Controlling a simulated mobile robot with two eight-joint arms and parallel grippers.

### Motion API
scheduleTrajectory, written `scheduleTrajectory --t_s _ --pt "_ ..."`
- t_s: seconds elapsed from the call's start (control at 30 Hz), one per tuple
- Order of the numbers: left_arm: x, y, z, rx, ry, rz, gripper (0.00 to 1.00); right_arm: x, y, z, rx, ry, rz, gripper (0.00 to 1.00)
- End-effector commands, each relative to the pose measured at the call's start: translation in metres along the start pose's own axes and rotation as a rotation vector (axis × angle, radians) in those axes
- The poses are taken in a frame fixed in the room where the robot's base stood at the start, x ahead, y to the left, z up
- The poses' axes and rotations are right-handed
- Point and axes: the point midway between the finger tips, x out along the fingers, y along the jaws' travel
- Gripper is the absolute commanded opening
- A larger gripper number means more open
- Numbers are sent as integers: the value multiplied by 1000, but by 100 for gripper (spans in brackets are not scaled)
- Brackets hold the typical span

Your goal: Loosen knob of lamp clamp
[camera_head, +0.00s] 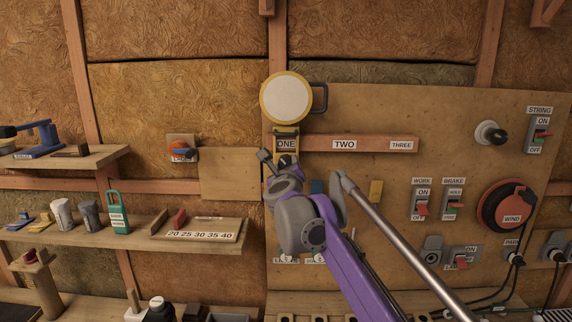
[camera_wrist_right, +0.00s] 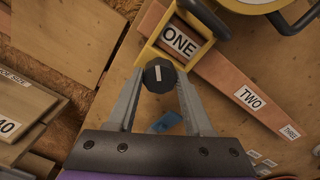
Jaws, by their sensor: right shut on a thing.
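The lamp (camera_head: 287,97) is a round white disc with a yellow rim and a dark handle at its right. Its yellow clamp sits on the wooden rail (camera_head: 372,144) at the label ONE (camera_head: 286,143); the clamp also shows in the right wrist view (camera_wrist_right: 205,47). The clamp's dark knob (camera_wrist_right: 159,75) has a pale mark on its face. My right gripper (camera_wrist_right: 160,80) is shut on the knob, one finger at each side. In the head view my right gripper (camera_head: 283,165) is just below the clamp and largely hides the knob. My left gripper is not in view.
The rail carries TWO (camera_head: 344,144) and THREE (camera_head: 401,145) to the right. Labelled switches and a red WIND reel (camera_head: 508,206) are on the board at right.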

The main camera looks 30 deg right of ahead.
Motion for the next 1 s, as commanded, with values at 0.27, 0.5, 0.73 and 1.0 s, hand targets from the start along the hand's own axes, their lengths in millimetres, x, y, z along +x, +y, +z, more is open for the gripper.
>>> scheduleTrajectory --t_s 0.27,0.5,0.73,1.0 --pt "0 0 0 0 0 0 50 0 1 0 -262 11 -1 0" --pt "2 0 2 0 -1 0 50 0 1 0 -490 22 -3 0" --pt "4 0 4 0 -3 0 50 0 1 0 -709 31 -6 0" --pt "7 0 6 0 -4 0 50 0 1 0 -964 43 -8 0"
